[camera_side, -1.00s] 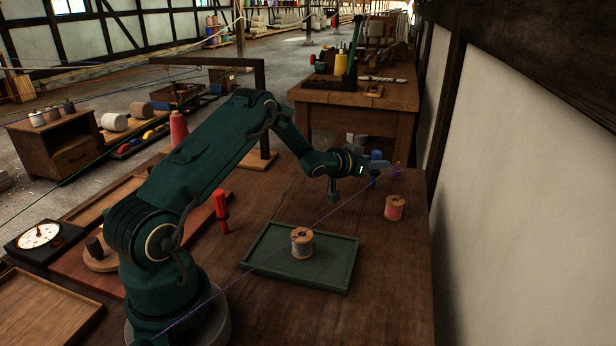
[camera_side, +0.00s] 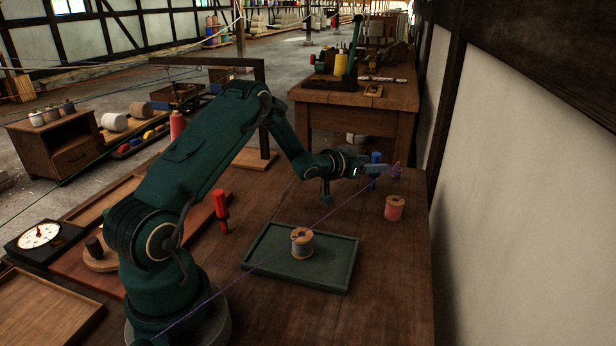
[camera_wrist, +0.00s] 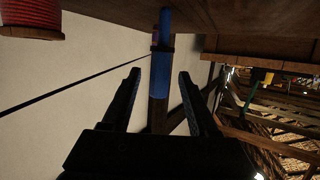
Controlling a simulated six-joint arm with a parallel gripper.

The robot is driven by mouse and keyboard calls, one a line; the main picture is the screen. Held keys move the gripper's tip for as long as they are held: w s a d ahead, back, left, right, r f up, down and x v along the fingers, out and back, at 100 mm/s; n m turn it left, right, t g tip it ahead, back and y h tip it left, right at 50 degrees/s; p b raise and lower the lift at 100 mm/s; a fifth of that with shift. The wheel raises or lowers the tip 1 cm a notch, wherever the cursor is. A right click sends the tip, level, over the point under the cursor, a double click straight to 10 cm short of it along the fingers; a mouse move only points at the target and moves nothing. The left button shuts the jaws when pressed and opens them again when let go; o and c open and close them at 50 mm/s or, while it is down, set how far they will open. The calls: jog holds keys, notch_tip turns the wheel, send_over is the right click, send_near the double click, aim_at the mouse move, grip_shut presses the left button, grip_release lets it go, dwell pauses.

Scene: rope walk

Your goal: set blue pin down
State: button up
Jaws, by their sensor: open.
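The blue pin (camera_side: 376,157) stands upright near the far right corner of the table, partly hidden by my gripper in the side view. In the wrist view, which looks upside down, the blue pin (camera_wrist: 161,82) has a dark band and shows between the two open fingers, with a gap on each side. My gripper (camera_wrist: 160,78) is open and holds nothing. In the side view my gripper (camera_side: 374,168) is level, its fingers pointing right at the pin. A purple thread runs from the near left to a small purple pin (camera_side: 397,171) just right of the blue one.
A green tray (camera_side: 265,262) with a thread spool (camera_side: 302,243) lies in the middle. A red pin (camera_side: 221,212) stands left of it.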

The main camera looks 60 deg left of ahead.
jog(key=shift+v, duration=1.35)
jog(key=s+d+r+g, duration=0.2)
jog(key=d+r, duration=0.2)
jog(key=r, duration=0.2)
jog(key=s+d+r+g, duration=0.2)
jog(key=s+d, duration=0.4)
jog(key=s, duration=0.2)
jog(key=s+d+r+m+g, duration=0.1)
jog(key=s+d+r+g, duration=0.1)
jog(key=s+d, duration=0.4)
jog(key=s+r, duration=0.1)
jog(key=s, duration=0.2)
jog(key=shift+s+d+r+h, duration=0.25)
jog(key=shift+d+h, duration=0.15)
jog(key=shift+o, duration=0.6)
jog(key=s+d+f+g+h, duration=0.1)
jog(key=s+d, duration=0.1)
jog(key=s, duration=0.3)
jog(key=s+d+f+m+g+h, duration=0.1)
jog(key=s+d, duration=0.2)
jog(key=s, duration=0.3)
jog(key=shift+g, duration=0.4)
jog(key=shift+s+d, duration=0.1)
